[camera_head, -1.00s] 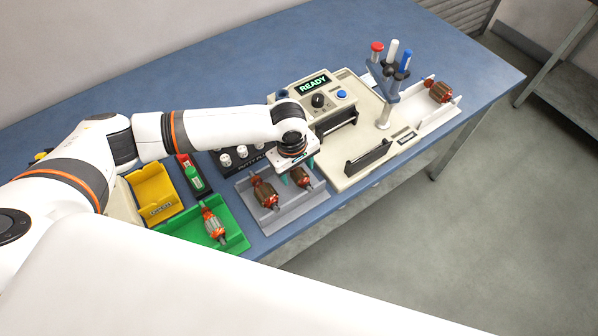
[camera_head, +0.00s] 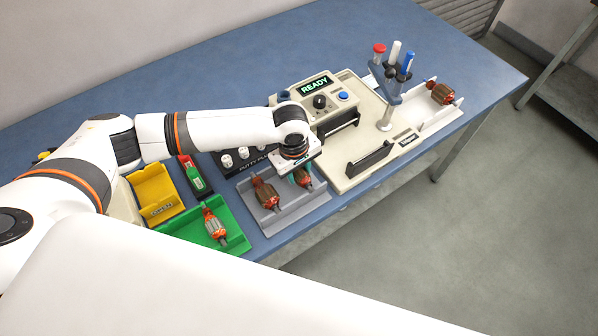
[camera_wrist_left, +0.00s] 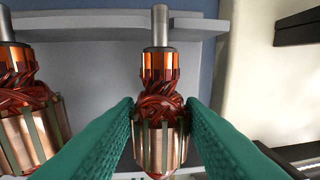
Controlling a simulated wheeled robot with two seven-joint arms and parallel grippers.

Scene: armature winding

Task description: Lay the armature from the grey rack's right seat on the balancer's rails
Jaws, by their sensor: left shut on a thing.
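The grey rack (camera_head: 283,219) stands near the table's front edge and holds two copper-wound armatures. The right-seat armature (camera_head: 304,181) is between the teal fingers of my left gripper (camera_head: 301,176), which is shut on it. In the left wrist view the fingers (camera_wrist_left: 160,112) press both sides of this armature (camera_wrist_left: 160,85), its steel shaft pointing up the picture over the grey rack (camera_wrist_left: 90,40). The other armature (camera_head: 265,194) sits to the left in the rack. The cream balancer (camera_head: 352,178) is right of the rack, with its dark rails (camera_head: 370,158) and a READY display (camera_head: 314,86). My right gripper is not in view.
A green tray (camera_head: 236,239) with an armature (camera_head: 214,226), a yellow bin (camera_head: 155,194) and a black putty stand (camera_head: 232,166) lie left. A post with coloured pens (camera_head: 386,105) and a white tray (camera_head: 440,113) with another armature (camera_head: 441,94) are right.

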